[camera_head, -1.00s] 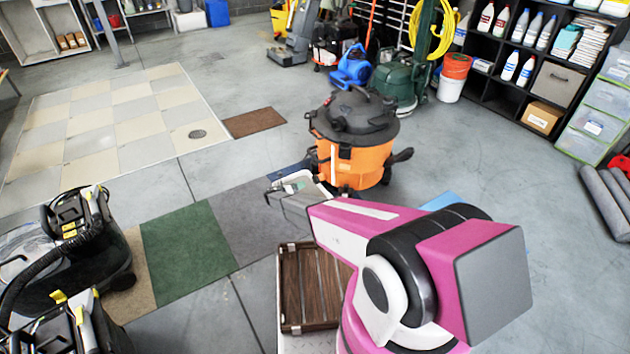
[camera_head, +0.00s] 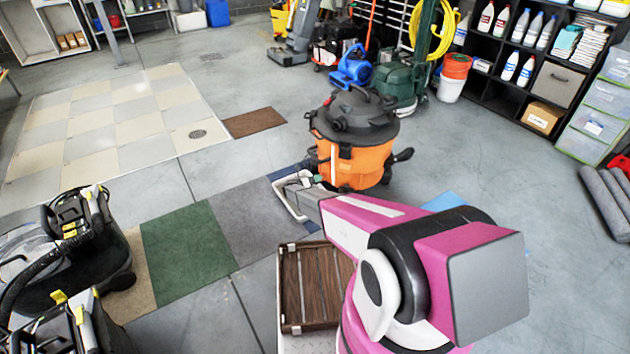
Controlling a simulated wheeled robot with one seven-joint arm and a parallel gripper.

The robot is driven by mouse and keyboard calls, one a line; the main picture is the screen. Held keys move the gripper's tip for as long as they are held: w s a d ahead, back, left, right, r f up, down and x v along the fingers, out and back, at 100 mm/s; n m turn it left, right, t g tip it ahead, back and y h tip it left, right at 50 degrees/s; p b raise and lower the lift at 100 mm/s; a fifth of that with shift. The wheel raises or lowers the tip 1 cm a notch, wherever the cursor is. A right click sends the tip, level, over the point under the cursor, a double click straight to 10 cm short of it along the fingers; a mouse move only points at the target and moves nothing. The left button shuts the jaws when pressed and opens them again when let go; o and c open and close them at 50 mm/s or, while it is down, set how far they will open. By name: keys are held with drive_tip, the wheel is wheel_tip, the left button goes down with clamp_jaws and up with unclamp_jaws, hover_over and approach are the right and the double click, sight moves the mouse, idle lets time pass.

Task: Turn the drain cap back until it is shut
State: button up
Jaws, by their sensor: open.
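The orange drum vacuum (camera_head: 365,165) with its black lid stands upright on the floor beyond my arm. I cannot make out the drain cap; the low front of the drum is partly hidden by my arm.
A brown slatted box (camera_head: 305,285) lies below my arm. Green (camera_head: 187,250) and grey (camera_head: 245,215) mats lie to the left. Black floor machines (camera_head: 85,235) stand at the lower left. The floor right of the vacuum (camera_head: 480,150) is clear.

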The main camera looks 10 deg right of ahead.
drive_tip(key=c, duration=0.9)
drive_tip(key=shift+c, duration=0.2)
drive_tip(key=m, duration=0.5)
drive_tip(key=shift+s+m, duration=0.15)
drive_tip(key=shift+m, duration=0.25)
drive_tip(key=m, duration=0.5)
drive_tip(key=shift+s+d, duration=0.1)
drive_tip(key=m, duration=0.5)
drive_tip(key=shift+s+m, duration=0.15)
drive_tip(key=shift+m, duration=0.25)
drive_tip(key=m, duration=0.4)
drive_tip(key=shift+f+m, duration=0.1)
drive_tip(key=shift+m, duration=0.3)
